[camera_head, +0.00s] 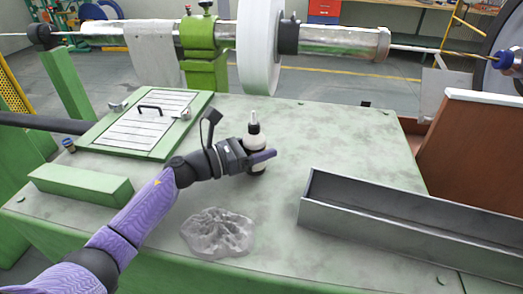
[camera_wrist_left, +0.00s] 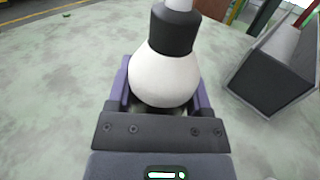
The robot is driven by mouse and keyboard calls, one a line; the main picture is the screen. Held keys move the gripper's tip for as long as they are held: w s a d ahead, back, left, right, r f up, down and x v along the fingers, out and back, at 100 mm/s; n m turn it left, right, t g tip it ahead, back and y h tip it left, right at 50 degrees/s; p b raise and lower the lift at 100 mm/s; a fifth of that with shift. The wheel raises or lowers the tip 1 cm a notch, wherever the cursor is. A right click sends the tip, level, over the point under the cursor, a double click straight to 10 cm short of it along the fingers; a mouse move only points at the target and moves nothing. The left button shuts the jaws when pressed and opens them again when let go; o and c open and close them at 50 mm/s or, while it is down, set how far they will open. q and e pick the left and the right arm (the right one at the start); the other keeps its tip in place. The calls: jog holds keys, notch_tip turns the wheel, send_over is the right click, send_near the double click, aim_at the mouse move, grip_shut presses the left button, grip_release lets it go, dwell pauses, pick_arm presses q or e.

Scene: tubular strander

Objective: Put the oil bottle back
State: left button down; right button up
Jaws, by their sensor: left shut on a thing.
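The oil bottle (camera_head: 254,144) is white with a black collar and a pale tip. It stands upright at the middle of the green machine top in the head view. It also shows close up in the left wrist view (camera_wrist_left: 165,75). My left gripper (camera_head: 262,158) is shut on the bottle's body, one finger on each side. The bottle's base is partly hidden by the gripper, so I cannot tell whether it touches the surface. My right gripper is not in view.
A long grey metal tray (camera_head: 420,222) lies to the right. A green hatch with a handle (camera_head: 147,122) is at the left. A white wheel on a shaft (camera_head: 259,50) stands behind.

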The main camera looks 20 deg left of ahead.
pick_arm(q)
jog(key=shift+c, duration=2.2)
grip_release()
jog(key=shift+f, duration=0.15)
jog(key=o, duration=0.4)
jog(key=shift+o, duration=0.2)
jog(key=shift+r, duration=0.4)
jog(key=v, duration=0.7)
jog(key=shift+s+a+f, duration=0.1)
jog(key=shift+s+f, duration=0.05)
jog(key=shift+s, duration=0.1)
